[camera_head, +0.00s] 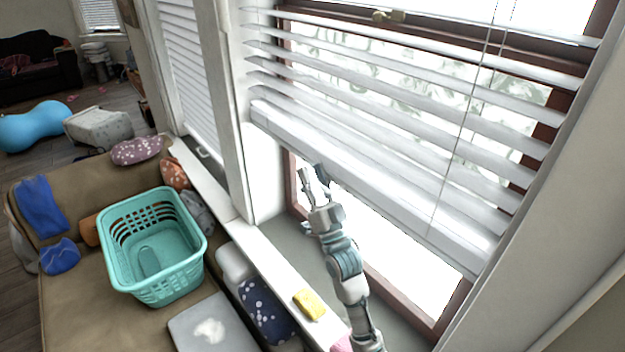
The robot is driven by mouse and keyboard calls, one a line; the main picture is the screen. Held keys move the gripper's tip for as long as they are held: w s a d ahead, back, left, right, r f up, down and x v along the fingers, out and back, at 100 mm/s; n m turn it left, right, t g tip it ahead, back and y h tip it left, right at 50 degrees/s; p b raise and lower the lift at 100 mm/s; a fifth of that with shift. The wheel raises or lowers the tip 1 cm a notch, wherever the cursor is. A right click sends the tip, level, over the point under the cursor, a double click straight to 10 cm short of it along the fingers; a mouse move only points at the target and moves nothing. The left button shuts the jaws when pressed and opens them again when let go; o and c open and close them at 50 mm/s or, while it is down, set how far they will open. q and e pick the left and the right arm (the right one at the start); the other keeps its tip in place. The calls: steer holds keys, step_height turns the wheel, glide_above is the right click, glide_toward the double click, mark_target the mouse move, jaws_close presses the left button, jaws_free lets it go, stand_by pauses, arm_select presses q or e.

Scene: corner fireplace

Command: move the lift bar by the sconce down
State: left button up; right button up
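The near window blind has a thick white lift bar (400,207) along its bottom edge, hanging partway down and slanting across the picture. My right gripper (314,173) is just under the bar's lower edge, left of its middle. Its two fingers are apart, with nothing seen between them. Whether a fingertip touches the bar, I cannot tell. My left gripper is not in view. No sconce shows. A second blind (188,75) hangs lower in the window to the left.
A white sill ledge (262,262) runs below the windows, with a yellow sponge (309,303) on it. A teal basket (155,245) stands on the brown sofa (80,300) at the left. Thin cords (462,135) hang before the near blind.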

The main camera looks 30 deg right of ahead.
step_height(320, 180, up, 9)
stand_by(0.3)
steer(key=shift+w, duration=0.1)
